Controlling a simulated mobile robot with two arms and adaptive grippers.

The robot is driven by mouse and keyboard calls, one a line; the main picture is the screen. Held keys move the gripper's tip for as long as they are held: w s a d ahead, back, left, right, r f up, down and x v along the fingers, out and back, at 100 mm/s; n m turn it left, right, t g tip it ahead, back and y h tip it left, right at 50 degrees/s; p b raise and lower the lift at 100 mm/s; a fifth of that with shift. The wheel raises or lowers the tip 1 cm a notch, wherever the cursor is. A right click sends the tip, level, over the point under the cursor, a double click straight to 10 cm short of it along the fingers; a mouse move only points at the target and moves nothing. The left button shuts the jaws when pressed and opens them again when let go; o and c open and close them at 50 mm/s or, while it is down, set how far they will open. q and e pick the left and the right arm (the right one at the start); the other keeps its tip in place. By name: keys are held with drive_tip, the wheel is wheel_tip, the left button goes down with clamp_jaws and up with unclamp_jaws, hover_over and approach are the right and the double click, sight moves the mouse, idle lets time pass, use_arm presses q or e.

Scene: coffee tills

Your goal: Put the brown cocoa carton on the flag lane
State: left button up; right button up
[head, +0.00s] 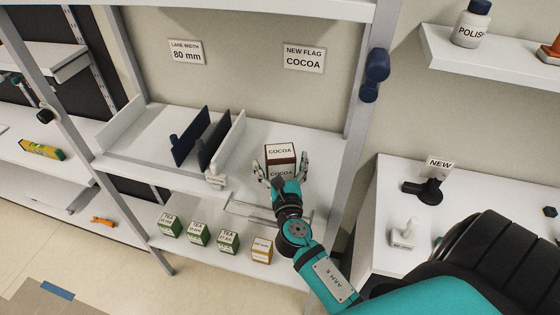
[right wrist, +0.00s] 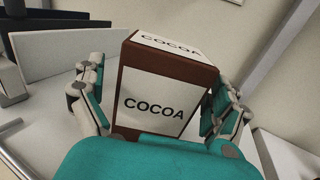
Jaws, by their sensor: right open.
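The brown cocoa carton (head: 281,158) stands upright on the right part of the white shelf (head: 318,150), with white COCOA labels on its top and front. My right gripper (head: 281,170) is open, with one finger on each side of the carton. In the right wrist view the carton (right wrist: 165,88) sits between the fingers (right wrist: 160,100); I cannot tell whether they touch it. A NEW flag (head: 438,166) stands on a black base on the right table. A NEW FLAG COCOA sign (head: 304,58) hangs behind the shelf. I cannot tell which lane is the flag lane.
Dark dividers (head: 190,138) and a white divider (head: 233,138) stand left of the carton. A small white labelled piece (head: 215,180) is at the shelf's front edge. Several green TEA cartons (head: 199,233) and a yellow-brown carton (head: 262,249) stand below. A white fitting (head: 403,234) lies on the right table.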

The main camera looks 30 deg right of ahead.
drive_tip(key=b+v, duration=0.2)
drive_tip(key=v, duration=0.8)
drive_tip(key=shift+f+b, duration=0.15)
drive_tip(key=shift+b, duration=0.2)
drive_tip(key=shift+s+a, duration=0.25)
drive_tip(key=shift+s, duration=0.25)
